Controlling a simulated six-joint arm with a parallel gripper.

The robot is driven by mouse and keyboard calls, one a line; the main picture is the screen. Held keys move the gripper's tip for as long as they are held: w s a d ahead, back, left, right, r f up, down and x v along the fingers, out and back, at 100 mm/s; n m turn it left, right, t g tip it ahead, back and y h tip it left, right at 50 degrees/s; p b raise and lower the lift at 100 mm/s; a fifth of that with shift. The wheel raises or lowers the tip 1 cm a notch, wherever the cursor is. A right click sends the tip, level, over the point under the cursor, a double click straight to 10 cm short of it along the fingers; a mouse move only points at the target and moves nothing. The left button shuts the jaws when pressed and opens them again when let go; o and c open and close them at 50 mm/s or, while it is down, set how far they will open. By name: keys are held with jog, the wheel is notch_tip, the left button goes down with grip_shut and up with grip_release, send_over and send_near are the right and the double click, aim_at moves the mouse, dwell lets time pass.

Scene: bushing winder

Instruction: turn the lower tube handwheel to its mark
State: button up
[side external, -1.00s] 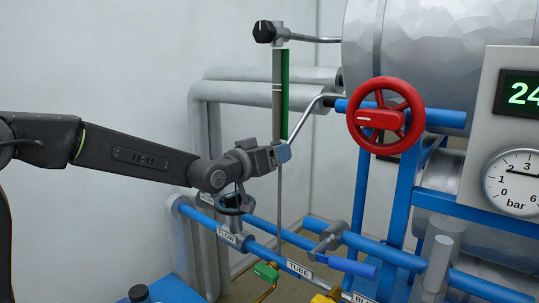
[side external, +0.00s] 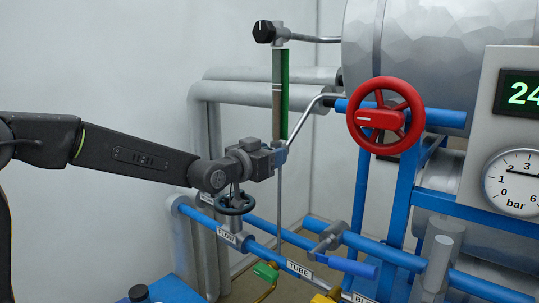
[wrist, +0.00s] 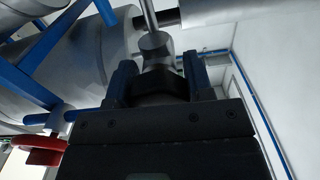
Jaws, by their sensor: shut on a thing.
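The lower tube handwheel (wrist: 157,84) is a black knob on a grey valve body (wrist: 156,47) in the wrist view. My gripper (wrist: 158,70) has one dark blue finger on each side of it and is shut on it. In the side view my gripper (side external: 280,154) is at the lower end of the sight tube (side external: 276,95) and hides the knob. The knob's pointer and its mark cannot be seen. The upper black knob (side external: 264,31) with a white line sits at the tube's top.
A red handwheel (side external: 385,115) stands to the right, near a bent grey pipe (side external: 308,115). A dark handwheel (side external: 235,204) is just below my wrist. Blue pipes (side external: 262,250) run below, with a blue lever (side external: 352,266). A gauge (side external: 515,182) is at far right.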

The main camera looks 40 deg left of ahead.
jog(key=shift+m, duration=0.6)
jog(key=o, duration=0.9)
jog(key=shift+s, duration=0.1)
jog(key=s, duration=1.3)
jog(key=shift+s, duration=0.35)
